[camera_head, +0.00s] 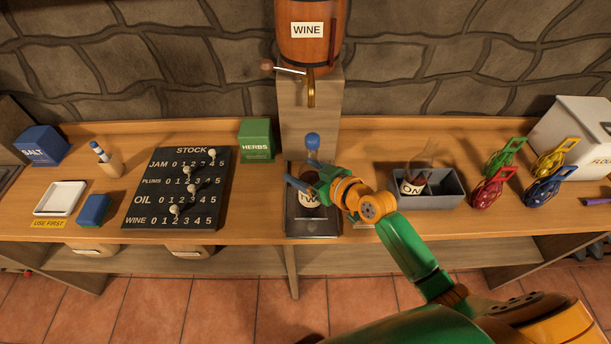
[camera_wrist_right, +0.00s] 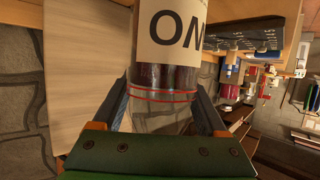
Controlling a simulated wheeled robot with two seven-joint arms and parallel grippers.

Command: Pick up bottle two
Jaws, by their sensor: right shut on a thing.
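A clear glass bottle (camera_head: 309,200) with dark wine, a blue cap and a pale label partly reading "W" is at the black stand (camera_head: 313,228) on the counter, below the barrel. My right gripper (camera_head: 309,185) is shut on it above the label. I cannot tell whether its base touches the stand. In the right wrist view the bottle (camera_wrist_right: 168,78) is between the fingers of my right gripper (camera_wrist_right: 170,110); its label is cut off and shows letters like "ON". Another labelled bottle (camera_head: 412,188) lies tilted in a grey crate (camera_head: 432,203). My left gripper is out of view.
A stock board (camera_head: 150,213) and a green herbs box (camera_head: 256,140) are left. Several coloured scoop-like things (camera_head: 487,193) and a flour bin (camera_head: 572,135) are right.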

